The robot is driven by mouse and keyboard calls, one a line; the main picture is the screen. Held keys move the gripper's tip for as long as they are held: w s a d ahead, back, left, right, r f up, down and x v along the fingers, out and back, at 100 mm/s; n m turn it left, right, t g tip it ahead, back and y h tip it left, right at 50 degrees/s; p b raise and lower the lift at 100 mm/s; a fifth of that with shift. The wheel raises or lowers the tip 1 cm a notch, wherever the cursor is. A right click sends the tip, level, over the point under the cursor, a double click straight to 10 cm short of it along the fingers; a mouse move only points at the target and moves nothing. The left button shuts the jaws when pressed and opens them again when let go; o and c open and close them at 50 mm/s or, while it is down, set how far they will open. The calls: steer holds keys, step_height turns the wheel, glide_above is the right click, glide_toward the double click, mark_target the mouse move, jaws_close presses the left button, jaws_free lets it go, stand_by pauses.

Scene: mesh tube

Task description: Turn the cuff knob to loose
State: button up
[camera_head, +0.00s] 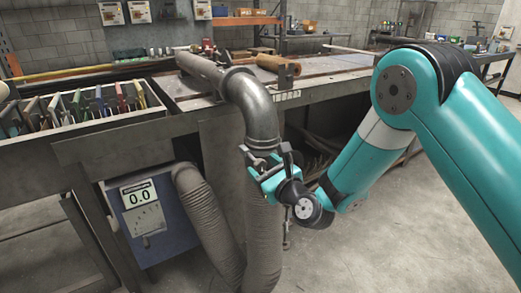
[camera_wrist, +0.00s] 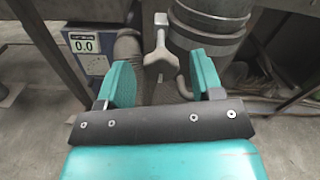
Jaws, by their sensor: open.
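The cuff knob (camera_wrist: 160,55) is a pale grey lobed knob on a stem, in front of the cuff (camera_wrist: 205,38) around the tube in the wrist view. My gripper (camera_wrist: 161,68) is open, with one turquoise finger to each side of the knob and clear gaps between. The knob appears between or just beyond the fingertips; I cannot tell the exact depth. In the head view my gripper (camera_head: 260,168) is at the tube just below the metal elbow (camera_head: 252,105), and it mostly hides the cuff and knob there.
A blue box with a display reading 0.0 (camera_head: 139,196) stands left of the ribbed hoses (camera_head: 207,225). The workbench (camera_head: 330,85) runs behind, with a rack of tools (camera_head: 85,105) at left. Open floor (camera_head: 370,245) lies at right.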

steer(key=shift+p+x, duration=0.55)
steer(key=shift+x, duration=0.5)
steer(key=c, duration=0.9)
steer(key=shift+n, duration=0.3)
